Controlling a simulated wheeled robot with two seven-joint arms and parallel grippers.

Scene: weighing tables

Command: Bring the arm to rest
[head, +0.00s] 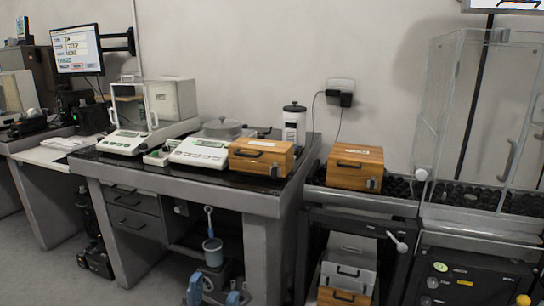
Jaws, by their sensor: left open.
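My left gripper (209,219) shows low in the head view, in front of the open knee space of the dark-topped weighing table (225,194). It points up in the picture from my grey and blue arm, which shows at the bottom edge. It is open and holds nothing that I can see. It is seen nearly edge-on, so the gap between its fingers is hard to make out. It is apart from the things on the table top. My right gripper is not in view.
A wooden box (262,157), a balance with a round pan (202,148), a balance with a glass draft shield (133,138) and a white canister (294,124) stand on the table. Another wooden box (355,167) sits right of it, beside a clear enclosure (466,130).

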